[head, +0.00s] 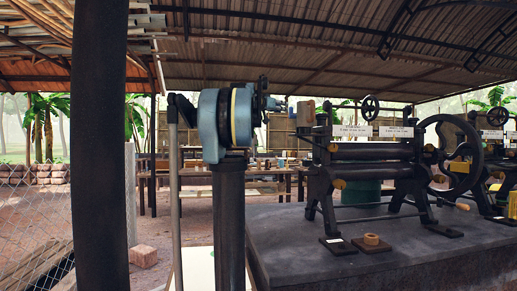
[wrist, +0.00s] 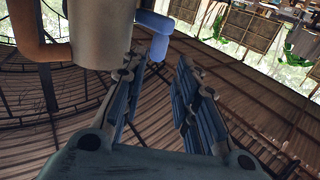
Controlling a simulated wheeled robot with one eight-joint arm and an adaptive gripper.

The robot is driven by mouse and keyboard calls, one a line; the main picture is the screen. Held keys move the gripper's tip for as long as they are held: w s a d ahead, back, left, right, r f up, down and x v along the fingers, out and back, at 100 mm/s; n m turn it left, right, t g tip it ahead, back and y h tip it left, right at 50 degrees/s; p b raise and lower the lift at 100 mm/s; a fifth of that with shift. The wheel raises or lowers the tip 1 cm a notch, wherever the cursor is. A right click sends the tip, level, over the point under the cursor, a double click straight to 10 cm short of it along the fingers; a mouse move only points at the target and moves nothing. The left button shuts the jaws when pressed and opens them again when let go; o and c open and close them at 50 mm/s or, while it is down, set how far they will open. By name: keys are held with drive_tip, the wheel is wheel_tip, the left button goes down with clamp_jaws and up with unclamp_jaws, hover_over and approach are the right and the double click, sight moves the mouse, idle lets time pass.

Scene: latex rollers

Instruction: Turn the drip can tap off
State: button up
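The drip can (wrist: 98,35) is a cream cylinder at the upper left of the wrist view, with a brown curved pipe or handle at its left. Its blue tap (wrist: 156,28) sticks out from the can's right side, with a bent end. My gripper (wrist: 157,66) is open and empty. Its two dark blue fingers are spread, and the tap lies just beyond the gap between the tips. The left fingertip overlaps the can's edge; I cannot tell if it touches. In the head view, a small tan shape beyond my arm looks like the can (head: 305,113); its tap is unclear.
A black roller machine (head: 375,152) with a large handwheel (head: 452,150) stands on a dark stone plinth (head: 440,250). A second machine stands at far right. Benches stand behind, and a wire fence is at left.

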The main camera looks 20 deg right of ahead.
drive_tip(key=v, duration=0.9)
drive_tip(key=s+a+f+g+y, duration=0.2)
drive_tip(key=s+a+f, duration=0.1)
drive_tip(key=f, duration=0.6)
drive_tip(key=s+a+f+n+g+y, duration=0.1)
drive_tip(key=s+a+f, duration=0.2)
drive_tip(key=f, duration=0.6)
drive_tip(key=shift+a+f+n+g+y, duration=0.3)
drive_tip(key=shift+a+g+y, duration=0.1)
drive_tip(key=shift+a, duration=0.15)
